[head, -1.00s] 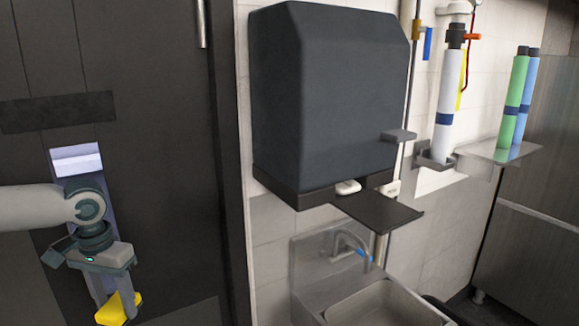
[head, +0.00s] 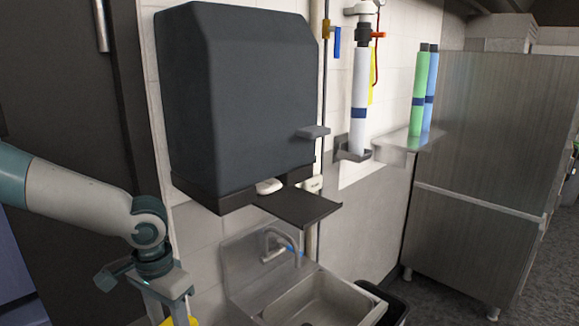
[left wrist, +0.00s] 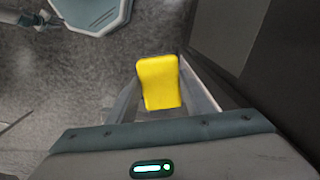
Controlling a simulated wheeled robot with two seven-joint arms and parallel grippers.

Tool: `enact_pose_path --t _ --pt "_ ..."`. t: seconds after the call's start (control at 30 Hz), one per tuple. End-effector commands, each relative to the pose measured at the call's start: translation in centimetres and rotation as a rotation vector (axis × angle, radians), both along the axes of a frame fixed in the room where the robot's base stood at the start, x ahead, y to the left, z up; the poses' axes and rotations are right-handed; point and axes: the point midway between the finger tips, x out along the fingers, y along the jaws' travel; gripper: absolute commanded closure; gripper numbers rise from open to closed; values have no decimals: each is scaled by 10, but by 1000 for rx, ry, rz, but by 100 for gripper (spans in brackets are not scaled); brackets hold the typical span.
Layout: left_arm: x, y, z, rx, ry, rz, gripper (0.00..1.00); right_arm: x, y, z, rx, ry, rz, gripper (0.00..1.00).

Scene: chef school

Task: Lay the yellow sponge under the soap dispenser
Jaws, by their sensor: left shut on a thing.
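The yellow sponge (left wrist: 159,82) is held between the two fingers of my left gripper (head: 172,308), over the floor in the left wrist view. In the head view only a bit of the sponge (head: 182,321) shows at the bottom edge. A large dark grey wall dispenser (head: 238,100) hangs ahead, up and to the right of the gripper. A small white part (head: 269,186) shows under it, with a flat black shelf (head: 298,207) sticking out below. Whether the large dark box is itself the soap dispenser I cannot tell. My right gripper is not in view.
A steel sink (head: 315,300) with a tap (head: 278,243) sits below the shelf. A black bin (head: 388,298) stands beside it. Rolls (head: 424,90) stand on a steel wall shelf to the right. A dark door (head: 70,100) is at the left.

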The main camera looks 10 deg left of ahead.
Motion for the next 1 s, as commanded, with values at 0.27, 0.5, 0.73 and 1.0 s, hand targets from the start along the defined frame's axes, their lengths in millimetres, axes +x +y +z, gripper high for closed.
enact_pose_path --t 0.27,0.5,0.73,1.0 --pt "-15 -78 -29 2 2 -131 75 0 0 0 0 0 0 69" --pt "-15 -83 -42 1 -2 -135 75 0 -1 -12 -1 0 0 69" --pt "-15 -83 -42 1 -2 -134 75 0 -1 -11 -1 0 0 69" --pt "-14 -78 -40 1 -2 -124 75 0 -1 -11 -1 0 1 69"
